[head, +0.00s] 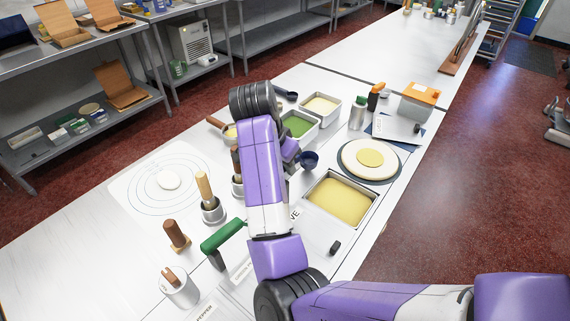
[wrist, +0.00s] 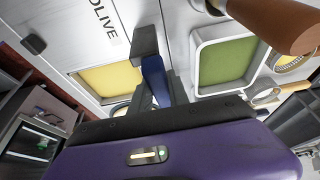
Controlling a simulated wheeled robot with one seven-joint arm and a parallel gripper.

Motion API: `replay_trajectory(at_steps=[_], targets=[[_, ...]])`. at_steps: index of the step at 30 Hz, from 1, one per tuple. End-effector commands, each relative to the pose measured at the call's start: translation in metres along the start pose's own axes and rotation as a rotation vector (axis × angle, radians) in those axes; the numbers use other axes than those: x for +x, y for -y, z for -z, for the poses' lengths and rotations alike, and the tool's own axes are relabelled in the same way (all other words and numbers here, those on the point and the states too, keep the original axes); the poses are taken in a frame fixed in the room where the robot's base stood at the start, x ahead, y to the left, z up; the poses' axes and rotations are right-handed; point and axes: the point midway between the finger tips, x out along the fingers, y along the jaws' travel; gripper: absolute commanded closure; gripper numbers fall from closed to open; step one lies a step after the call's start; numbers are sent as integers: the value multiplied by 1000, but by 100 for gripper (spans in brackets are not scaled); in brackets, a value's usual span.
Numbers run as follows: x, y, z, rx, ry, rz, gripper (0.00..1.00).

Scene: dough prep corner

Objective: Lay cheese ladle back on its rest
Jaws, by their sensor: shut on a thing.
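My gripper (wrist: 152,75) is shut on a dark blue handle (wrist: 155,80), which I take to be the ladle's. My arm hides most of the gripper and the handle there. Another dark ladle-like tool (head: 287,95) lies at the back, beside the cream-filled pan (head: 321,105). I cannot pick out the ladle's rest with certainty.
A yellow-filled pan (head: 340,200) and a green-filled pan (head: 298,125) flank the bowl. A dark round board (head: 374,176) with dough stands to the right. Steel holders with wooden-handled tools (head: 212,210) stand left of my arm.

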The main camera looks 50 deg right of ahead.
Motion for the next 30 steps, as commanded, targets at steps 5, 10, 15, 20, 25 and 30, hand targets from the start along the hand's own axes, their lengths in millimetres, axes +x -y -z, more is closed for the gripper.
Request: replay_trajectory(at_steps=[5, 10, 15, 20, 25, 30], targets=[[3, 0, -1, 0, 0, 0, 100], [7, 0, -3, -1, 0, 0, 100], [11, 0, -4, -1, 0, 0, 100], [11, 0, -4, 0, 0, 1, 55], [11, 0, -4, 0, 0, 1, 53], [11, 0, -4, 0, 0, 0, 34]])
